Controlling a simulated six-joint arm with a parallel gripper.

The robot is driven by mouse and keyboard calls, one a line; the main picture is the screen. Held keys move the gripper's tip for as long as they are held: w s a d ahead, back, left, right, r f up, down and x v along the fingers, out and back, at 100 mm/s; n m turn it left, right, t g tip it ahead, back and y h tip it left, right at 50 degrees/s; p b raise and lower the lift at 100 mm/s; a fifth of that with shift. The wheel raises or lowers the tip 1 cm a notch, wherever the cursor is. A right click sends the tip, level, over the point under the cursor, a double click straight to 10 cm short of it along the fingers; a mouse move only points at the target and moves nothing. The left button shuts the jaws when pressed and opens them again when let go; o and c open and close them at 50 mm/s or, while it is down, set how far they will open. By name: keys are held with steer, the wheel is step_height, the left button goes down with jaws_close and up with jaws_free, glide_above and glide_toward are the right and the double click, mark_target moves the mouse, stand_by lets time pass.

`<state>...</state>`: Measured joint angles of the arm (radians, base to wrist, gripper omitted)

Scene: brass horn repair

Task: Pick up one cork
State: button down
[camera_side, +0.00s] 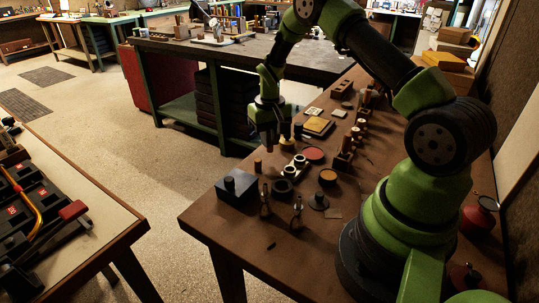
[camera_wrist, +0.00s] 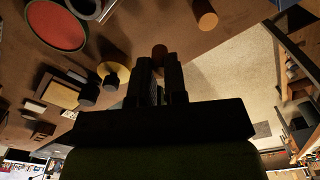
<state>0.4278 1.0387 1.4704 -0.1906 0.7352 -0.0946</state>
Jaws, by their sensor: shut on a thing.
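My gripper (camera_side: 277,141) is over the near-left edge of the brown workbench (camera_side: 240,208), pointing down. In the wrist view my gripper's fingertips (camera_wrist: 159,62) are close together with the end of a small brown cork (camera_wrist: 159,51) between them. Most of this cork is hidden by the fingers, and I cannot make it out clearly in the side view. Another brown cork-like cylinder (camera_side: 257,166) stands apart on the bench, and it also shows in the wrist view (camera_wrist: 205,14).
A red round tin (camera_side: 314,155), an orange-topped tin (camera_side: 328,176), black rings (camera_side: 283,186) and a dark box (camera_side: 236,185) stand nearby. A yellow block (camera_side: 318,127) lies behind. Several small bottles line the bench's right side. Open floor lies left of the bench.

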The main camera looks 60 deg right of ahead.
steer(key=shift+r, duration=2.55)
